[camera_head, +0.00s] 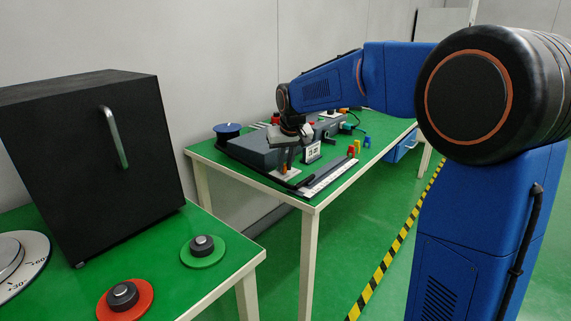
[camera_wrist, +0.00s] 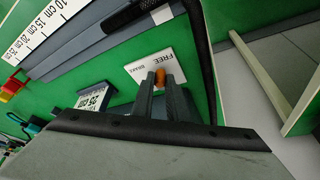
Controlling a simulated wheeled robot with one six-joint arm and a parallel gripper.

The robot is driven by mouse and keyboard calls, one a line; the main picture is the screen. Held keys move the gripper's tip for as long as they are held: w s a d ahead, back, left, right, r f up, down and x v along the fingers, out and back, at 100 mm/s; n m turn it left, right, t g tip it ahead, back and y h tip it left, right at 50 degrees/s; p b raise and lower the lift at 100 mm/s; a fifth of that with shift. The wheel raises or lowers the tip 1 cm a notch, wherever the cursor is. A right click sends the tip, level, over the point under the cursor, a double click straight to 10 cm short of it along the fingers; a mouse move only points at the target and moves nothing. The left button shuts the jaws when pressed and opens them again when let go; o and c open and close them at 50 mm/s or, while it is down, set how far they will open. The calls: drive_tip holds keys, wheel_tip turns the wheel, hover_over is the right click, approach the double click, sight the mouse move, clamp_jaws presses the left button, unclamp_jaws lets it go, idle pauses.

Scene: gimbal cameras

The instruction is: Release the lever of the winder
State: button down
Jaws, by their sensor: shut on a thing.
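The lever of the winder shows as an orange knob (camera_wrist: 160,77) between my fingertips in the wrist view. It stands at a white plate (camera_wrist: 166,62) that reads FREE and BRAKE. My gripper (camera_wrist: 160,88) is shut on the lever, and its fingers hide most of it. In the head view my gripper (camera_head: 287,165) points down at the near end of the grey winder (camera_head: 258,150) on the green far table. The lever is too small there to tell its position. A blue spool (camera_head: 228,131) stands at the winder's left.
A white length scale (camera_head: 328,178) lies along the table's front edge, beside a small display (camera_head: 312,152). Several coloured pieces stand at the right.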

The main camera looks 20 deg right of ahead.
drive_tip(key=shift+a+m+h, duration=0.3)
drive_tip(key=shift+m, duration=0.5)
drive_tip(key=c, duration=1.7)
unclamp_jaws()
drive_tip(key=shift+c, duration=0.2)
drive_tip(key=shift+r, duration=0.1)
drive_tip(key=v, duration=1.7)
drive_tip(key=shift+s, duration=0.2)
